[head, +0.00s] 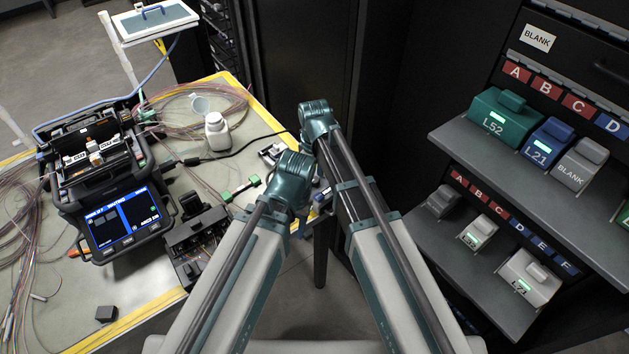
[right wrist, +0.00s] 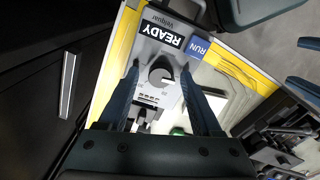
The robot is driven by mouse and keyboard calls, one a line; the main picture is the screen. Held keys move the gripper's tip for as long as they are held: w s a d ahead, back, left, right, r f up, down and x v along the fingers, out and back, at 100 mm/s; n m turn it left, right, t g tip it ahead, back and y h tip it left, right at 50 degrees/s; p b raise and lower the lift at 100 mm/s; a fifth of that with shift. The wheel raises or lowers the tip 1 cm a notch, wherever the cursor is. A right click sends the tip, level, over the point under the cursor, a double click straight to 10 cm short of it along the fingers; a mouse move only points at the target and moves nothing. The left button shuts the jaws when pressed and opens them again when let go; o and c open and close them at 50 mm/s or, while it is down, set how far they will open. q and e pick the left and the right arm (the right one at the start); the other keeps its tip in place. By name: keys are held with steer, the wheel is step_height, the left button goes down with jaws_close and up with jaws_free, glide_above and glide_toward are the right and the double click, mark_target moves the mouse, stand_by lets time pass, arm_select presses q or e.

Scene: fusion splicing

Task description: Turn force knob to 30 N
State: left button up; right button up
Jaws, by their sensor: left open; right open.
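The force knob (right wrist: 161,77) is a dark round dial with a pale pointer mark on a grey device (right wrist: 172,56) labelled READY and RUN, in the right wrist view. My right gripper (right wrist: 158,72) is open, with a finger on each side of the knob. In the head view my arms largely hide the device, and my right wrist (head: 315,117) is above and beyond the left one. My left gripper (head: 290,182) is the lower one, is open, and appears empty; its fingertips are hard to make out.
A fusion splicer (head: 112,200) with a lit blue screen stands on the yellow-edged table (head: 135,285). Shelves (head: 440,140) with lettered bins stand at right.

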jaws_close()
stand_by(0.3)
stand_by(0.3)
steer(key=m, duration=1.8)
steer(key=shift+m, duration=0.4)
steer(key=m, duration=0.6)
steer(key=shift+m, duration=0.4)
